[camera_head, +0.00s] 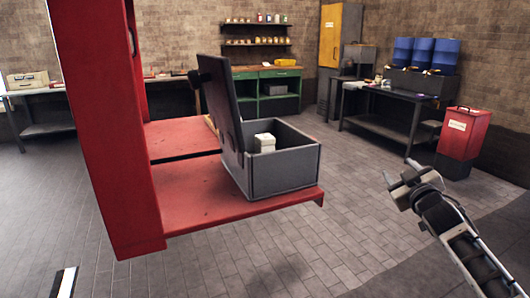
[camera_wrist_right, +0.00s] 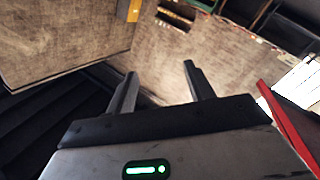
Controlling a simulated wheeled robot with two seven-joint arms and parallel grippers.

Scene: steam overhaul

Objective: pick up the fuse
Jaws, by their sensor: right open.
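A small pale white block (camera_head: 264,142), which looks like the fuse, sits inside a grey open-topped box (camera_head: 285,172). Its lower part is hidden by the box walls. The box's dark lid (camera_head: 222,112) stands raised on its left side. My right gripper (camera_head: 397,180) is in the air to the right of the box, well apart from it. In the right wrist view its two fingers (camera_wrist_right: 160,75) are spread with nothing between them. Neither the box nor the white block can be made out in that view. My left gripper is not in view.
The box rests on a red shelf (camera_head: 185,202) beside a tall red panel (camera_head: 105,120). A green workbench (camera_head: 265,92) is behind. Tiled floor right of the shelf is clear.

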